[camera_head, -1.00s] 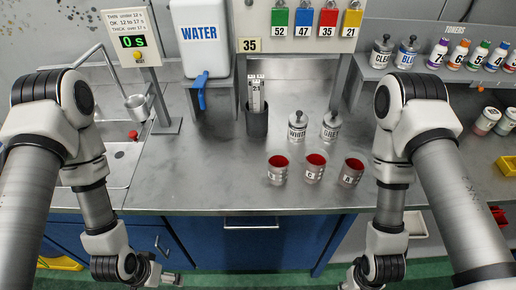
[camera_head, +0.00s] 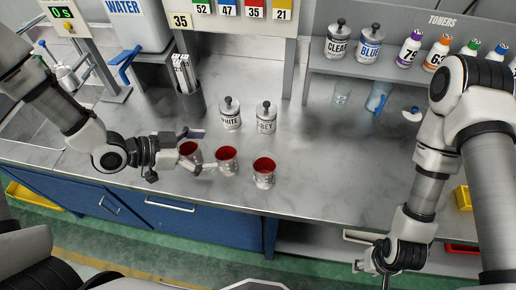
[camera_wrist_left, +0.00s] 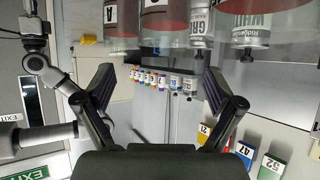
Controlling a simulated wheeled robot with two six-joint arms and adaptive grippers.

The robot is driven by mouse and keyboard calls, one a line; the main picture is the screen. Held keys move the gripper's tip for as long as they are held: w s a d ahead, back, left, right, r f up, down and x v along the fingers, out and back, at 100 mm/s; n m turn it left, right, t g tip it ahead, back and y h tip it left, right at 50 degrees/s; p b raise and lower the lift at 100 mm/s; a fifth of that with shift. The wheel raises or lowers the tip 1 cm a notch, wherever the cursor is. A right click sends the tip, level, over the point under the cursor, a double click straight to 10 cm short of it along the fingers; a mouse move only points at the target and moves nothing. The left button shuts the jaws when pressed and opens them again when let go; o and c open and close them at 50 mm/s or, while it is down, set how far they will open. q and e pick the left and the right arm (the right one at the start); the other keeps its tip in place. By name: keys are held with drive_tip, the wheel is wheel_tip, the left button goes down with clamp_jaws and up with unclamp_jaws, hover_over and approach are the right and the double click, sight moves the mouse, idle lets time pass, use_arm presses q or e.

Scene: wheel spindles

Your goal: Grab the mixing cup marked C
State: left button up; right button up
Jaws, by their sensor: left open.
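Three grey cups with red insides stand in a row near the bench's front edge: a left cup (camera_head: 188,148), a middle cup (camera_head: 227,162) and a right cup (camera_head: 264,174). The middle one seems to be marked C, but its letter is too small to be sure. My left gripper (camera_head: 199,151) is open and empty, with its fingers around or just in front of the left cup and near the middle one. The left wrist view shows the open fingers (camera_wrist_left: 158,88) and the right cup (camera_wrist_left: 120,18), marked A. My right gripper (camera_head: 374,266) hangs low at right; its fingers are unclear.
White (camera_head: 230,114) and grey (camera_head: 266,118) toner cans stand behind the cups, with a dark stick holder (camera_head: 191,103) to their left. Clear and blue cans stand on the right shelf (camera_head: 390,75).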

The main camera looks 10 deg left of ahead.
sight(236, 151)
use_arm(q)
drive_tip(key=x, duration=0.2)
drive_tip(key=p+x, duration=0.1)
drive_tip(key=x, duration=0.1)
drive_tip(key=p+x, duration=0.1)
drive_tip(key=x, duration=0.2)
drive_tip(key=shift+a+f, duration=0.3)
drive_tip(key=shift+f, duration=0.05)
drive_tip(key=shift+s+a, duration=0.15)
drive_tip(key=shift+a, duration=0.3)
drive_tip(key=shift+c, duration=1.3)
drive_tip(key=c, duration=0.6)
drive_tip(key=shift+c, duration=1.4)
drive_tip(key=shift+d, duration=0.25)
use_arm(e)
drive_tip(key=r, duration=0.2)
drive_tip(key=shift+s+a+r, duration=0.25)
drive_tip(key=shift+a+r, duration=0.05)
drive_tip(key=shift+a, duration=0.1)
